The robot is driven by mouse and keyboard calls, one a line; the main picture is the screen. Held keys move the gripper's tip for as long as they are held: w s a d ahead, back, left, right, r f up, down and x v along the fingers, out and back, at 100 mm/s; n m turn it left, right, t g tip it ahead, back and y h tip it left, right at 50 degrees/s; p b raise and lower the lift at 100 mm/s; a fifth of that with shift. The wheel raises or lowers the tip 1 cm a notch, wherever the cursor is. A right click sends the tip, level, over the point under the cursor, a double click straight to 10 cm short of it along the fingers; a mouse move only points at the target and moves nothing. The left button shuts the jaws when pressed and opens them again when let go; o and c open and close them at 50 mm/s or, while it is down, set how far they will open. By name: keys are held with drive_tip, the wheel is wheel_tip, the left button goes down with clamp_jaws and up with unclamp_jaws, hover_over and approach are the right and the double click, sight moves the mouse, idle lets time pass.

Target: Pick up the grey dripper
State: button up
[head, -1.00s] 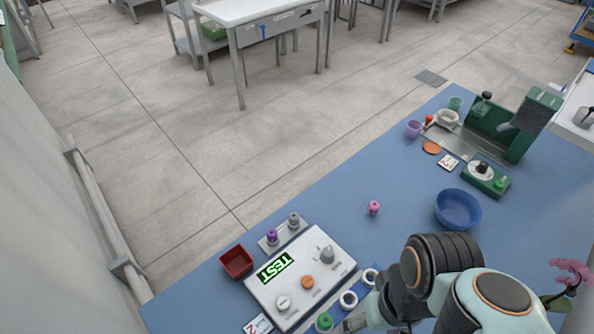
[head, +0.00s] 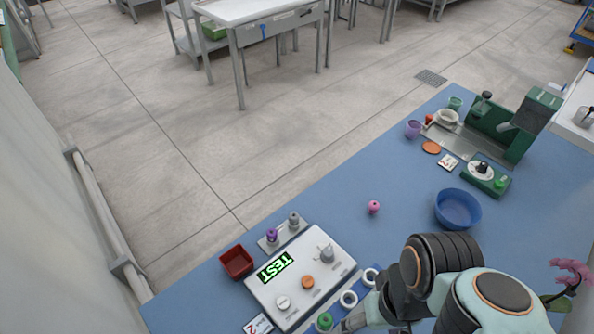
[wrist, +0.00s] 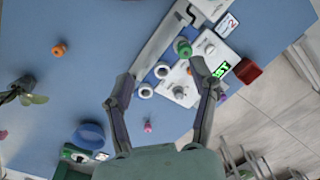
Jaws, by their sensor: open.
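The grey dripper (head: 293,219) stands upright at the back end of a small grey holder (head: 268,245) in the head view. A purple dripper (head: 271,236) stands beside it in the same holder. I cannot make out the grey dripper in the wrist view; my right-hand finger covers part of that area. My gripper (wrist: 162,72) is open and empty, its fingers spread above the white rings and the test box. In the head view, my gripper (head: 352,319) is low at the front, beside the green dripper (head: 324,321) and well apart from the grey one.
The white test box (head: 318,261) with knobs lies between my gripper and the holder. A red bin (head: 236,261) stands left of it. A pink dripper (head: 373,207) and blue bowl (head: 458,208) stand to the right. An orange dripper (wrist: 60,50) shows in the wrist view.

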drive_tip(key=w+r+m+t, duration=0.25)
drive_tip(key=w+r, duration=0.35)
drive_tip(key=w, duration=0.6)
drive_tip(key=n+g, duration=0.1)
drive_tip(key=g, duration=0.1)
hover_over(294, 215)
drive_tip(key=shift+h, duration=0.4)
wheel_tip(294, 215, down, 22)
drive_tip(key=shift+s+f, duration=0.1)
drive_tip(key=shift+f, duration=0.1)
wheel_tip(294, 215, down, 5)
drive_tip(key=shift+r, duration=0.1)
drive_tip(key=shift+f, duration=0.65)
